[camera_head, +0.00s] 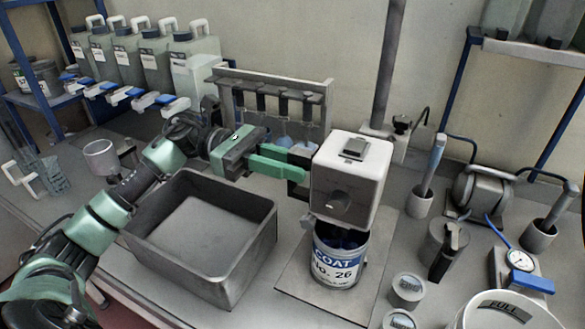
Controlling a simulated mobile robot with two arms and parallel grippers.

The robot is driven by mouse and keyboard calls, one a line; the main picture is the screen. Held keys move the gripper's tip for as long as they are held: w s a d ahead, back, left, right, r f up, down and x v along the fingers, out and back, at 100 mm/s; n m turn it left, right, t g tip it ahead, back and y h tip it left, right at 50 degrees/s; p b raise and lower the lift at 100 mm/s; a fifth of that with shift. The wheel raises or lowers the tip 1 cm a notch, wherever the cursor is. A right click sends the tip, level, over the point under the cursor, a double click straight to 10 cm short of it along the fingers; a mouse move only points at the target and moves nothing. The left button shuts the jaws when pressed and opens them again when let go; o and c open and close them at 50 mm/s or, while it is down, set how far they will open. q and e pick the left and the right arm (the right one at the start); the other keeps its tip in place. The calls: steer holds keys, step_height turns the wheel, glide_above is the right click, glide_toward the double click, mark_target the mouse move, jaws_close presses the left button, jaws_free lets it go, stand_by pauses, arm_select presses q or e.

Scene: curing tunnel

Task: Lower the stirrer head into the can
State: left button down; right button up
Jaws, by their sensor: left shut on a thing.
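The stirrer head (348,178), a white box with a dark knob on its front, is directly above the can (338,270), which is labelled COAT NO. 26. The can stands upright on a flat grey plate (300,283). Dark blue shows in the can's mouth, but the head's underside and most of the opening are hidden, so I cannot tell how far anything reaches in. My left gripper (298,168), with green fingers, is shut on the dark part at the left side of the stirrer head. My right gripper is not in view.
A grey open bin (258,235) stands left of the can, below my left arm. A vertical pole (387,70) rises behind the head. A brush rack (270,85) is behind the gripper. Small tubs (407,288) and a white bucket (500,315) stand at right.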

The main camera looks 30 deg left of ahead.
arm_select(q)
steer(key=shift+f, duration=0.45)
steer(key=shift+d, duration=0.1)
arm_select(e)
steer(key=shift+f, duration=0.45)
arm_select(q)
steer(key=shift+s+f, duration=0.1)
steer(key=c, duration=1.3)
jaws_free()
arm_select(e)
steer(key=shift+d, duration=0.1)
arm_select(q)
steer(key=a+b, duration=0.2)
steer(key=a, duration=0.6)
steer(key=shift+s+b, duration=0.15)
steer(key=shift+b, duration=0.25)
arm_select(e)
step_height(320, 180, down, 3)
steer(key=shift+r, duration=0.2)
